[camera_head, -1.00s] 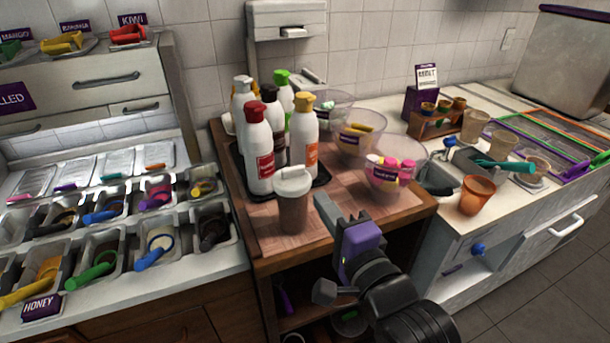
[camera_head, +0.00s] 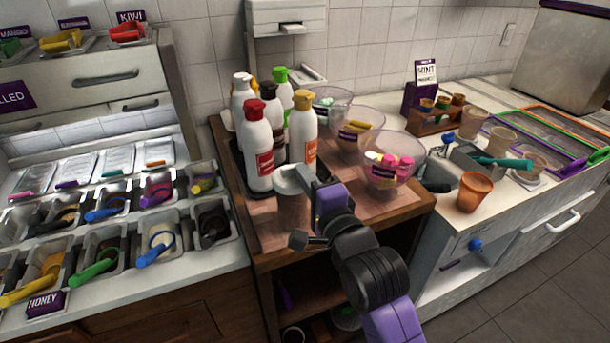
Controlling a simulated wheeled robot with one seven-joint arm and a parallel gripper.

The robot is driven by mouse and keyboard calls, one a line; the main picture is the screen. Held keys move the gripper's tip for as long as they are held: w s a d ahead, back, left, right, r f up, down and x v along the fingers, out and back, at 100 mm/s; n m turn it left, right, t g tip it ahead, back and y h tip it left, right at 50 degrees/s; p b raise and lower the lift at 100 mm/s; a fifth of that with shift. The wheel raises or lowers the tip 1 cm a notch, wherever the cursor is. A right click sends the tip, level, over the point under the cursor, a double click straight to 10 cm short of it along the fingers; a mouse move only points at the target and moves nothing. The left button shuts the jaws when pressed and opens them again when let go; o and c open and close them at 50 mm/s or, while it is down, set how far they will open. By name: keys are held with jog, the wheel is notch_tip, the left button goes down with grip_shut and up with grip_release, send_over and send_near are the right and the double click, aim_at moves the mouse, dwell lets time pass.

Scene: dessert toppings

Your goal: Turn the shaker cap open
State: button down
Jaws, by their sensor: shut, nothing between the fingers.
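The shaker (camera_head: 292,212) stands upright near the front edge of the wooden table, a translucent brown cup with a white cap (camera_head: 290,178). My gripper (camera_head: 305,178) is at the right side of the cap, shut with nothing held. Its grey finger part overlaps the cap's right edge in the picture; I cannot tell whether it touches. My gripper and wrist hide part of the shaker's right side. Whether the cap is open or closed is too small to tell.
Several sauce bottles (camera_head: 258,148) stand on a dark tray just behind the shaker. Clear bowls of toppings (camera_head: 388,168) stand to the right. An orange cup (camera_head: 474,191) is on the white counter. Topping bins (camera_head: 158,240) fill the left counter.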

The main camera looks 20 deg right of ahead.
jog(key=shift+w+d+n+y, duration=0.1)
jog(key=shift+d+n+y, duration=0.1)
jog(key=shift+n+y, duration=0.4)
jog(key=shift+w+d+n+y, duration=0.1)
jog(key=shift+d+n+y, duration=0.15)
jog(key=shift+y, duration=0.55)
jog(key=w+n+g+y+b, duration=0.1)
jog(key=n+g+y, duration=0.1)
jog(key=n+y, duration=0.1)
jog(key=d+n+g+y+b, duration=0.1)
jog(key=n+g+y+b, duration=0.1)
jog(key=y, duration=0.3)
jog(key=w+n+g+y+b, duration=0.1)
jog(key=n+g+y, duration=0.2)
jog(key=n, duration=0.1)
jog(key=shift+w+d+y, duration=0.3)
jog(key=shift+w+y, duration=0.05)
jog(key=shift+y, duration=0.05)
jog(key=shift+w, duration=0.1)
